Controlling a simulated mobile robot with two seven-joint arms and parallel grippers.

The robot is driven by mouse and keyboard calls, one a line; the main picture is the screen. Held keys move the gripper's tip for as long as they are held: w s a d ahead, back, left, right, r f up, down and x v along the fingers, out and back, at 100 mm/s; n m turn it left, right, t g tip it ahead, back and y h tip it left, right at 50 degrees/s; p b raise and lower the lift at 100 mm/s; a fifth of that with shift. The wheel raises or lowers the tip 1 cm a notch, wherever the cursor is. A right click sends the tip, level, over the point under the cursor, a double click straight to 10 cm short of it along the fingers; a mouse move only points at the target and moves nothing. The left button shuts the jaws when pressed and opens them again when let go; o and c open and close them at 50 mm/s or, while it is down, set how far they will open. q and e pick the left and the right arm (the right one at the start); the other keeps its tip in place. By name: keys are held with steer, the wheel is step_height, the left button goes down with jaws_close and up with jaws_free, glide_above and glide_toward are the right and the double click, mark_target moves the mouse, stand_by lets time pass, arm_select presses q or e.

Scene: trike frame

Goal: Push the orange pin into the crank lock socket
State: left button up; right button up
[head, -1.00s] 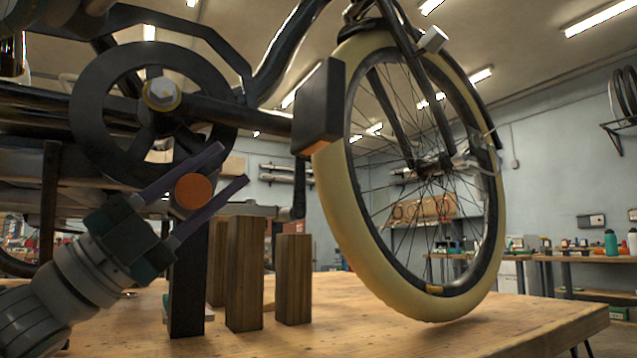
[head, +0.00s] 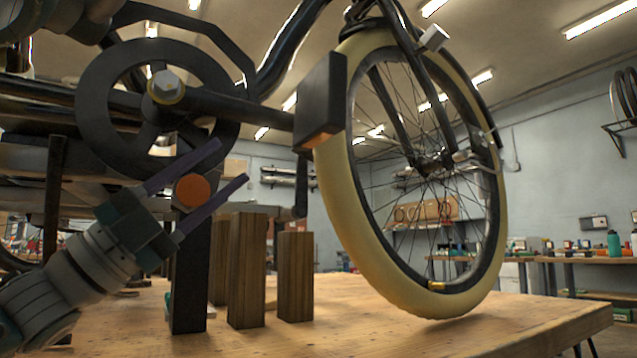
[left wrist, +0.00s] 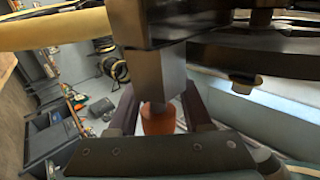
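The orange pin (head: 192,190) shows its round end in the head view, at the top of a dark upright post (head: 188,285). In the left wrist view the pin (left wrist: 158,118) sticks out from a dark grey block (left wrist: 155,72). My left gripper (head: 232,163) has its two fingers on either side of the pin. In the left wrist view narrow gaps show between the pin and the fingers, so the gripper looks open around it. The socket's opening is hidden behind the pin. My right gripper is not in view.
The crank with its chainring (head: 103,105) and black pedal (head: 322,100) is above the pin. Wooden blocks (head: 246,270) stand right of the post on the wooden table (head: 400,335). The front wheel (head: 345,210) is farther right. The table's front right is clear.

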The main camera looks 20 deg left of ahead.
arm_select(q)
steer(key=o, duration=0.4)
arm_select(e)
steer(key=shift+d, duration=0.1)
arm_select(q)
steer(key=shift+d, duration=0.1)
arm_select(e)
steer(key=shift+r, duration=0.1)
